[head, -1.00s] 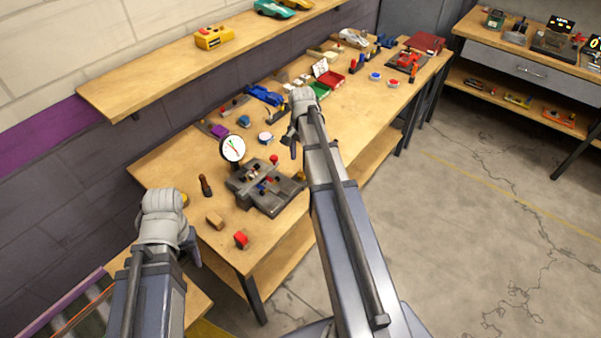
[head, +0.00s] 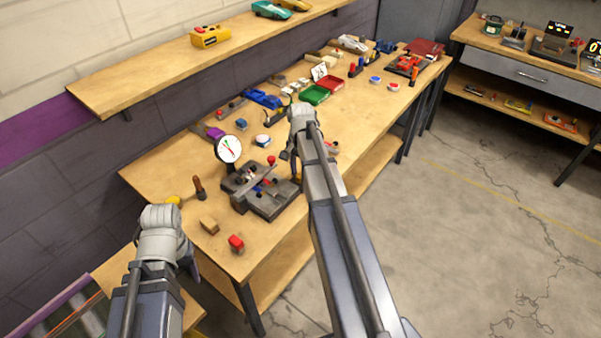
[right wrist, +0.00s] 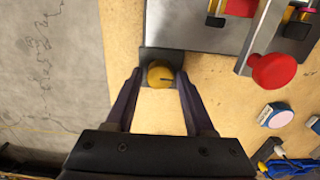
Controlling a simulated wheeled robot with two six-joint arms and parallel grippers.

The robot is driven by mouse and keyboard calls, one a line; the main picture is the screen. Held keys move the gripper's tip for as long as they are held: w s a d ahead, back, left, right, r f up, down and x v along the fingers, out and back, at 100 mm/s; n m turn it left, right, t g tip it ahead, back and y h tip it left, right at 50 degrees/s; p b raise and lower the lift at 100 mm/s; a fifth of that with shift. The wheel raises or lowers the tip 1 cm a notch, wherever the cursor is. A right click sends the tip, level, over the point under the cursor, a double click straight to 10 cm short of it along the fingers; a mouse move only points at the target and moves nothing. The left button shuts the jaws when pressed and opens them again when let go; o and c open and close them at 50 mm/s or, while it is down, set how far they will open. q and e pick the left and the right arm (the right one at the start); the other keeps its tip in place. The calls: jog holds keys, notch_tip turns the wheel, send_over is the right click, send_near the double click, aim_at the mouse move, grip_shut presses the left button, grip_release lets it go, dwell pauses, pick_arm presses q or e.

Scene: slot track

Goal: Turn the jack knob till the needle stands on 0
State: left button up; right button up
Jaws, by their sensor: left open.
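The jack knob (right wrist: 160,75) is a round yellow knob on a small dark plate beside the grey fixture. My right gripper (right wrist: 158,78) has its two dark fingers on either side of the knob, with a narrow gap showing at each side. In the head view the right gripper (head: 293,158) is at the right end of the fixture (head: 262,205) and mostly hides the knob. The round white dial (head: 229,149) stands behind the fixture; its needle is too small to read exactly. My left gripper (head: 192,268) is open and empty near the bench's front left corner.
A red knob (right wrist: 273,71) on the fixture's clamp is close to the right gripper. Coloured trays and toy cars fill the bench behind.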

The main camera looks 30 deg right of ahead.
grip_shut()
jog(key=shift+n, duration=0.4)
jog(key=n, duration=0.3)
jog(key=shift+n, duration=2)
jog(key=shift+o, duration=1.6)
grip_release()
